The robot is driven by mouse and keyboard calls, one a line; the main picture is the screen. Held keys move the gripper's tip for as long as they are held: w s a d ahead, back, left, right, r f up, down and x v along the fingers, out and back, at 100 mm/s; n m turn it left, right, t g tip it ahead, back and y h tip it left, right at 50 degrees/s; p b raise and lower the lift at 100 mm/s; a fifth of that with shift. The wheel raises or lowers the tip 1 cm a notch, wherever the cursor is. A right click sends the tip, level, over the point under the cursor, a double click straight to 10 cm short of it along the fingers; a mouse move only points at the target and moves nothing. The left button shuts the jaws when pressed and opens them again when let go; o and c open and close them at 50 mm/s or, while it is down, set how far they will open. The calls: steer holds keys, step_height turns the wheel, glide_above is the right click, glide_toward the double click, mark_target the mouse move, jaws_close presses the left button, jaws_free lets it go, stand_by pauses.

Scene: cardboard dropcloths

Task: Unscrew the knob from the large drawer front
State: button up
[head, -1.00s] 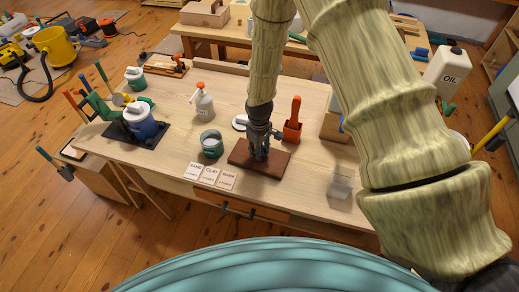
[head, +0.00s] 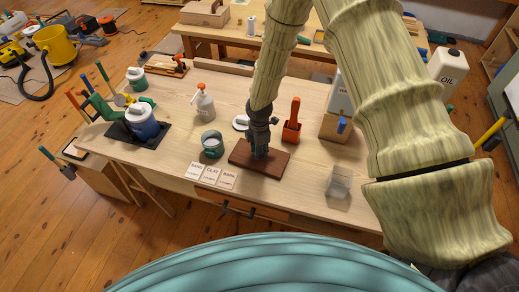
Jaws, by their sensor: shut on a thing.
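The large drawer front looks to be the reddish-brown board (head: 276,166) lying flat on the workbench, near its front edge. My gripper (head: 260,153) points down over the middle of this board, with its fingertips close to the board's surface. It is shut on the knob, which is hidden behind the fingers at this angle. I cannot tell how far the knob is turned.
On the workbench (head: 160,163), a grey-green tin (head: 212,144) and label cards (head: 212,174) are left of the board. An orange-red holder (head: 292,130) is behind right, a clear container (head: 339,182) right. A spray bottle (head: 204,104) stands behind left. Bare bench lies between.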

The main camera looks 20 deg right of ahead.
steer(key=o, duration=1.1)
step_height(320, 180, up, 12)
steer(key=shift+d, duration=0.1)
